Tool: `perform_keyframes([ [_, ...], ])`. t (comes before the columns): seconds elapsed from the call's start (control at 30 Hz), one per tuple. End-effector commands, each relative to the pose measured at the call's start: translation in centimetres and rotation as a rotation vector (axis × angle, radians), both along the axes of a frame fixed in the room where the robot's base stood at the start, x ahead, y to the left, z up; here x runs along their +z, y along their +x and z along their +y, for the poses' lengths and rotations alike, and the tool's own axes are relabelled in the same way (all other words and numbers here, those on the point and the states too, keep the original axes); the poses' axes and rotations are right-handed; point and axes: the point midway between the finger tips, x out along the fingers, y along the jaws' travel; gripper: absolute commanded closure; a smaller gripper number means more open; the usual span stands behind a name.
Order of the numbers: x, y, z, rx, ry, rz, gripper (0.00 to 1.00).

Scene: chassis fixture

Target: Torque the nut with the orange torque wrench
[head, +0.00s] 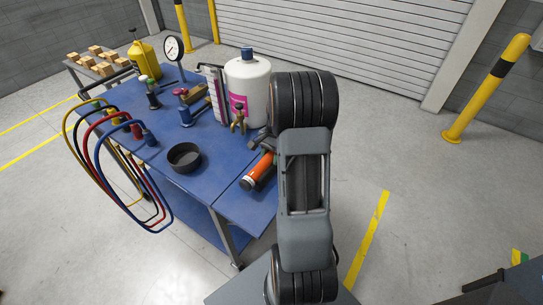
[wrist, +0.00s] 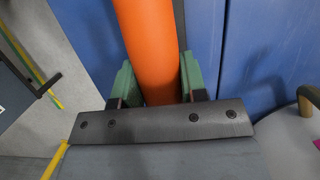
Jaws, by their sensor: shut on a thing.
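The orange torque wrench (head: 259,170) lies at the right front part of the blue cart top, partly hidden by my arm in the head view. In the wrist view its orange handle (wrist: 150,45) runs between the two green finger pads of my gripper (wrist: 158,85). My gripper is shut on the handle. In the head view the gripper is mostly hidden behind my arm. I cannot make out the nut in either view.
The blue cart (head: 150,150) carries a dark round bowl (head: 184,157), a white cylinder (head: 247,88), a brass valve (head: 239,118), a gauge (head: 173,48) and a yellow bottle (head: 144,60). Coloured hoses (head: 95,190) hang over its left side. Open floor lies right.

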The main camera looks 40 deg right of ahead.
Motion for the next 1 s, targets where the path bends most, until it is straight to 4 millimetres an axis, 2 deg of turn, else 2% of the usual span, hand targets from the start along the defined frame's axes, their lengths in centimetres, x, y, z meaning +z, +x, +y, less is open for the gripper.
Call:
perform_keyframes([
  [1.0,7.0,0.1,0.0,0.0,-0.003,-0.004,1.0],
])
